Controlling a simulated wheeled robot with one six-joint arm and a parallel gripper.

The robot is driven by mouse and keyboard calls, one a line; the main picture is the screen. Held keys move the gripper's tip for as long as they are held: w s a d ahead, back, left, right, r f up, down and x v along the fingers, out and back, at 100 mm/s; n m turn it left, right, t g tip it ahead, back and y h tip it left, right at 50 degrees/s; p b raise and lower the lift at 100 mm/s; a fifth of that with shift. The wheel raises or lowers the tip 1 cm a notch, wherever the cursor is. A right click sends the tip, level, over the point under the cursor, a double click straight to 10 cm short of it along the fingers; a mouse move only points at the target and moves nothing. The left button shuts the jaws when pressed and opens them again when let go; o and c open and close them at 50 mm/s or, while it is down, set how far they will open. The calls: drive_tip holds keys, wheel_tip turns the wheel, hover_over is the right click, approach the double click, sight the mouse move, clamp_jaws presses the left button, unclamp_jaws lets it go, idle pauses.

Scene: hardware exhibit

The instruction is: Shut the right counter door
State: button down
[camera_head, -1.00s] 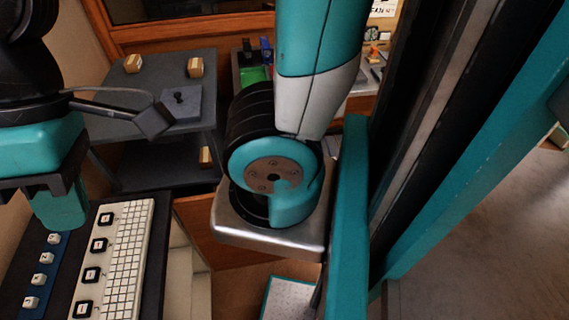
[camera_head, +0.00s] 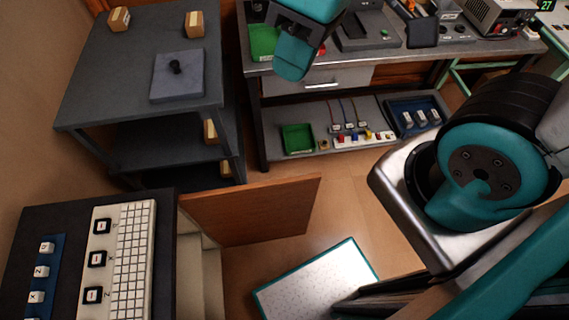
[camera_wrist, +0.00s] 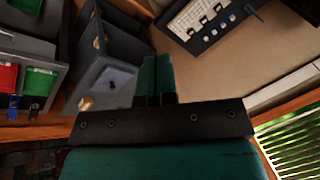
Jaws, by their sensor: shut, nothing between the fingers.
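The right counter door (camera_head: 262,210) is a brown wooden panel. It stands open, sticking out to the right from the far end of the dark-topped counter (camera_head: 165,210) in the head view. I cannot make the door out in the wrist view. My gripper (camera_head: 293,58) is at the top middle of the head view, above and beyond the door, apart from it in the picture. Its teal fingers show together in the wrist view (camera_wrist: 157,76), shut with nothing between them.
A grey shelf unit (camera_head: 90,85) with small boxes stands behind the door. A workbench (camera_head: 345,80) with a drawer, tools and a lower shelf of trays is at the back. Wooden floor (camera_head: 310,235) is clear around the door's free edge.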

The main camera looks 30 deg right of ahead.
drive_tip(key=w+d+f+n+g+y+b, duration=0.1)
drive_tip(key=w+d+f+n+b, duration=0.15)
drive_tip(key=w+f+b, duration=0.8)
drive_tip(key=w+d+f+n+g+b, duration=0.1)
drive_tip(key=w+f+n+g+b, duration=0.35)
drive_tip(key=f, duration=1.15)
drive_tip(key=w+d+f+n+t+y+b, duration=0.15)
drive_tip(key=w+f+b, duration=0.35)
drive_tip(key=f+b, duration=0.7)
drive_tip(key=s+a+f+p, duration=0.1)
drive_tip(key=s+a+f, duration=0.4)
drive_tip(key=s+f, duration=0.2)
drive_tip(key=shift+s+a+f, duration=0.3)
drive_tip(key=shift+f, duration=1.1)
drive_tip(key=shift+h, duration=0.25)
